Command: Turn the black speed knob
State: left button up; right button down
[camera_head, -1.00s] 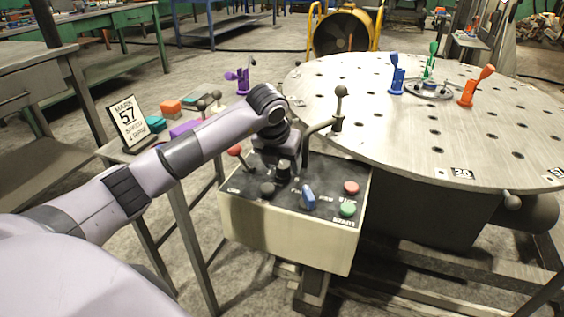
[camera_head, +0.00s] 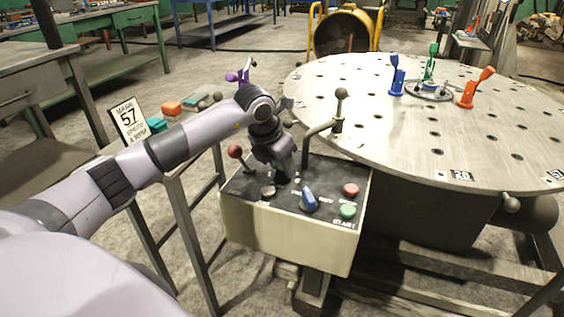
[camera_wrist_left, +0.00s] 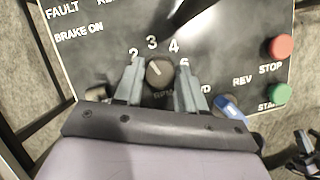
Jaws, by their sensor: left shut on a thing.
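The black speed knob (camera_wrist_left: 159,72) shows in the left wrist view, above the RPM label and below a dial scale reading 2, 3, 4, 5. A pale mark on its top points to the upper left, roughly between 2 and 3. My left gripper (camera_wrist_left: 160,82) has one finger on each side of the knob and is shut on it. In the head view my left gripper (camera_head: 283,176) is down at the control panel (camera_head: 290,222), and its fingers and wrist hide most of the knob.
A red-ball lever (camera_head: 235,152) stands left of my gripper, and a tall bent lever (camera_head: 338,110) right. A blue switch (camera_head: 309,203), red button (camera_head: 351,189) and green button (camera_head: 347,211) are close by. The round table (camera_head: 390,140) lies behind.

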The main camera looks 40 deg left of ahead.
pick_arm(q)
jog(key=m+h, duration=0.1)
jog(key=m, duration=0.1)
jog(key=shift+a+r+m, duration=0.1)
jog(key=shift+a+m, duration=0.05)
jog(key=shift+m, duration=0.25)
jog(key=m, duration=0.2)
jog(key=m+g+h+p, duration=0.1)
jog(key=m, duration=0.1)
jog(key=shift+w+m+h, duration=0.15)
jog(key=shift+m+h, duration=0.15)
jog(key=m+g, duration=0.1)
jog(key=m, duration=0.2)
jog(key=shift+a+h, duration=0.1)
jog(key=shift+h, duration=0.3)
jog(key=shift+w+m+g, duration=0.1)
jog(key=shift+m+g, duration=0.4)
jog(key=shift+m, duration=0.9)
pick_arm(e)
jog(key=shift+s+d+f, duration=0.2)
jog(key=shift+s, duration=0.1)
pick_arm(q)
jog(key=shift+m+b, duration=0.3)
pick_arm(e)
jog(key=shift+w+r, duration=0.3)
jog(key=shift+r, duration=0.05)
